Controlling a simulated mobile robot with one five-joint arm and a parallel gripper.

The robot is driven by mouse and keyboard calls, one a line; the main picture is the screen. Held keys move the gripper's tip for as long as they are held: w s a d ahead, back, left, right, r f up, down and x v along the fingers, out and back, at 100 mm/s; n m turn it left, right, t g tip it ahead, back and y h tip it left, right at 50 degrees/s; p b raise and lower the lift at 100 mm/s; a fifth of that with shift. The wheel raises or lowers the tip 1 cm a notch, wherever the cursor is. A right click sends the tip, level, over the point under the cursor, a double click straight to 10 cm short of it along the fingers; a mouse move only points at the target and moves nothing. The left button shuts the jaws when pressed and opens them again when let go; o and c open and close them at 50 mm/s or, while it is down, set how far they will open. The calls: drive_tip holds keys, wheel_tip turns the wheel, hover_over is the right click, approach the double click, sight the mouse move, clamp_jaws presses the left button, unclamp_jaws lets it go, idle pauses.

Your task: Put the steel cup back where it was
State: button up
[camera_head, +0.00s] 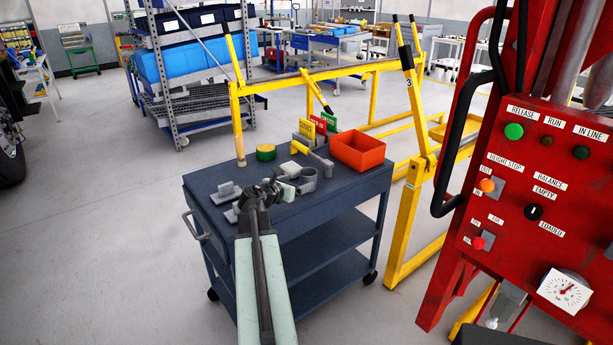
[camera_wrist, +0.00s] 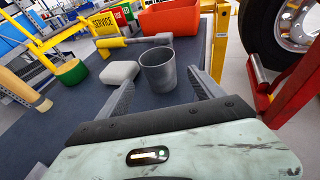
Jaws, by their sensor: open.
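The steel cup (camera_wrist: 158,72) is a plain grey open-topped cup. It stands upright on the dark blue cart top (camera_wrist: 150,99), ahead of my gripper (camera_wrist: 161,78) in the wrist view. One finger is on each side of the cup's lower part, with a gap to it; I cannot tell how far the tips reach along it. In the head view the cup (camera_head: 307,181) stands just right of my gripper (camera_head: 268,190), on the cart top (camera_head: 325,203). My gripper is open and holds nothing.
A pale block (camera_wrist: 119,73) lies just left of the cup, with a yellow-and-grey hammer (camera_wrist: 135,41) behind. A red machine (camera_head: 540,180) stands at right.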

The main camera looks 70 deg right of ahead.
drive_tip(key=v, duration=0.3)
drive_tip(key=shift+a+r+p, duration=0.1)
drive_tip(key=shift+a+p, duration=0.2)
